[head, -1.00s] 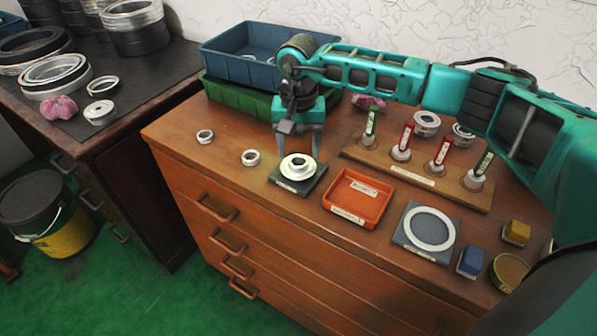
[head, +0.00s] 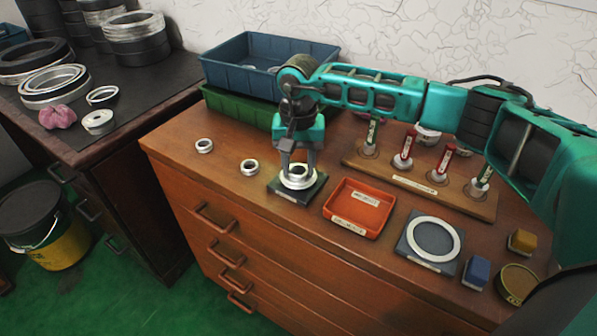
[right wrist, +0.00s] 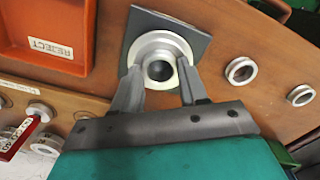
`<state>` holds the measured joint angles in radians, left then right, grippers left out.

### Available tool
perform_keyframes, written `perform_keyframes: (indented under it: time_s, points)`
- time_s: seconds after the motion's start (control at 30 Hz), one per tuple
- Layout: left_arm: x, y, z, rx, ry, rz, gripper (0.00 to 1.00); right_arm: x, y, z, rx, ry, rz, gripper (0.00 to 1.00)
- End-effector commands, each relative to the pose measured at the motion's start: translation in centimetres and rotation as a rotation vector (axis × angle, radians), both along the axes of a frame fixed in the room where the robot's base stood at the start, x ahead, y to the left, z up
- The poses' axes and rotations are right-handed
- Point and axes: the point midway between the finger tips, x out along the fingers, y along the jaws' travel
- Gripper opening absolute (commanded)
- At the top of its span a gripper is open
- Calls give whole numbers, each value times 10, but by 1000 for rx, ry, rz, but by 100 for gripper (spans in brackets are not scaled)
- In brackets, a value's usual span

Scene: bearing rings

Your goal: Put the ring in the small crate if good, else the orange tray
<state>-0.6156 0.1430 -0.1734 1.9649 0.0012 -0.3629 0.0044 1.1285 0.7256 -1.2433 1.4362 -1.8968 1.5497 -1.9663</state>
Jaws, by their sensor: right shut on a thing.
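A silver ring (head: 298,184) sits on a dark square plate (head: 287,194) near the middle of the brown cabinet. My right gripper (head: 297,172) points down over the plate, shut on this ring. In the right wrist view the fingertips (right wrist: 160,76) are on either side of the raised ring (right wrist: 160,52), above a wider pale disc. The orange tray (head: 334,215) is right of the plate and looks empty apart from labels; one reads REJECT in the right wrist view (right wrist: 55,61). A blue crate (head: 228,77) stands at the back, above a green crate (head: 237,106). My left gripper is out of view.
Two small rings (head: 204,146) (head: 250,167) lie left of the plate. A wooden rack (head: 420,187) with red and green handled gauges stands behind the tray. A dark pad with a large pale ring (head: 457,241) and small blocks lie at right.

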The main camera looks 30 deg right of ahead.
Motion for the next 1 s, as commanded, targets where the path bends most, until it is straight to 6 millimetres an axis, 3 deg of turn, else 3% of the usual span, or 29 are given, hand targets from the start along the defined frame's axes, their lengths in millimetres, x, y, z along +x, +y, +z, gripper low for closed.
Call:
perform_keyframes:
  time_s: [0.1,0.47,1.0]
  points:
    - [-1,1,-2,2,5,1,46,0,0,0,0,0,0,6]
    - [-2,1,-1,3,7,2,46,0,0,2,0,-1,0,6]
    - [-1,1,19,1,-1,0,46,0,0,29,0,-1,0,6]
